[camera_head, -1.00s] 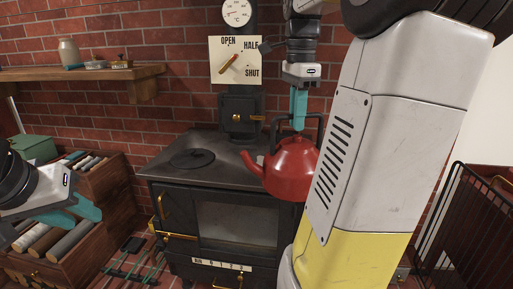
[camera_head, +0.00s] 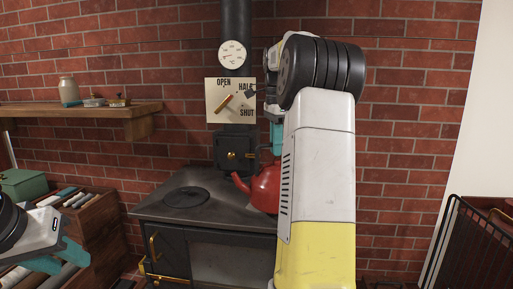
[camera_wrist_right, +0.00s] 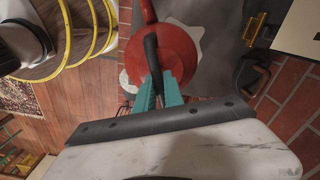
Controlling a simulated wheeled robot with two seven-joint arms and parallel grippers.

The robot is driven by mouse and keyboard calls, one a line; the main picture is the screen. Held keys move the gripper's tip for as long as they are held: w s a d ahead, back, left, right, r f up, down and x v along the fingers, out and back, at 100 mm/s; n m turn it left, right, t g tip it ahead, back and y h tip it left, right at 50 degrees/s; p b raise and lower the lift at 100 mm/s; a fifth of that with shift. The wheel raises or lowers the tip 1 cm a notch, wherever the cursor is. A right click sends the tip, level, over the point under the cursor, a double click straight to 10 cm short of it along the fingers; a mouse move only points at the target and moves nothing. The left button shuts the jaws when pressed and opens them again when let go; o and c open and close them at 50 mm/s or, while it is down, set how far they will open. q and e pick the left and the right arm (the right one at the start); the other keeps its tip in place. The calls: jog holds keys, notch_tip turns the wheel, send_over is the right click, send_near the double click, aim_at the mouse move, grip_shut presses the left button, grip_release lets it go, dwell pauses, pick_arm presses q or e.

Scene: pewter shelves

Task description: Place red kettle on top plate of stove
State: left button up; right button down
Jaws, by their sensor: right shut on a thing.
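The red kettle (camera_head: 266,188) is upright at the right part of the stove top (camera_head: 228,210), its spout to the left; my right arm hides its right side. I cannot tell whether it touches the stove. The right wrist view shows the kettle (camera_wrist_right: 175,55) from above, its black handle between the teal fingers of my right gripper (camera_wrist_right: 160,88), which is shut on it. In the head view that gripper is mostly hidden. A dark round plate (camera_head: 186,197) lies bare on the stove top's left part. My left gripper (camera_head: 62,260) is open and empty at the lower left.
A stove pipe (camera_head: 236,25) with a gauge and an OPEN/HALF/SHUT panel (camera_head: 216,92) rises behind the stove. A wooden shelf (camera_head: 140,108) with a jar is at left.

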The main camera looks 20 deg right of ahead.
aim_at(267, 174)
jog(key=shift+w+d+f, duration=0.1)
jog(key=shift+w, duration=0.25)
jog(key=shift+f, duration=1.65)
jog(key=c, duration=1.5)
grip_release()
jog(key=shift+o, duration=0.2)
